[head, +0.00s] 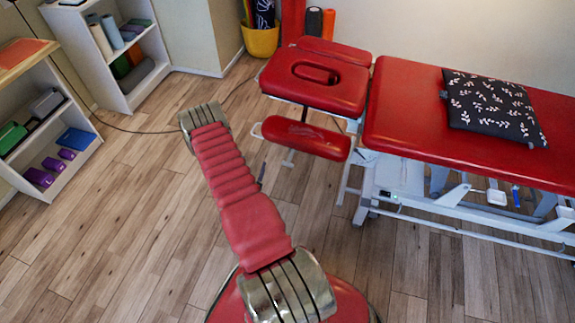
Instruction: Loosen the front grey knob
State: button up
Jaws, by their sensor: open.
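A red treatment table (400,130) stands at the right on a pale metal frame. Its red headrest (345,92) with an oval face hole is at the left end, with a red arm pad (300,137) below it. I cannot make out a grey knob for certain. A small dark piece (262,172) shows just right of my arm, and I cannot tell what it is. My red, ribbed arm reaches from the bottom middle towards the upper left, left of the headrest. My gripper is not visible.
A dark patterned cushion (492,106) lies on the table. White shelves (118,82) with rolls and a second shelf unit (58,135) with blocks stand at the left. A yellow bucket (262,42) is at the back. Wood floor (110,235) is clear at the lower left.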

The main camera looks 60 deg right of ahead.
aim_at(287, 166)
jog(key=s+a+f+g+h, duration=0.1)
jog(key=s+f, duration=0.5)
jog(key=s, duration=0.6)
jog(key=shift+s+a+f+g+h, duration=0.2)
jog(key=shift+s+a+g+h, duration=0.2)
jog(key=shift+a+h, duration=0.4)
jog(key=d, duration=0.4)
jog(key=w+d, duration=0.1)
jog(key=d, duration=0.4)
jog(key=w+d, duration=0.1)
jog(key=d, duration=0.3)
jog(key=shift+w+d, duration=0.15)
jog(key=shift+d, duration=0.15)
jog(key=shift+c, duration=0.2)
jog(key=c, duration=1)
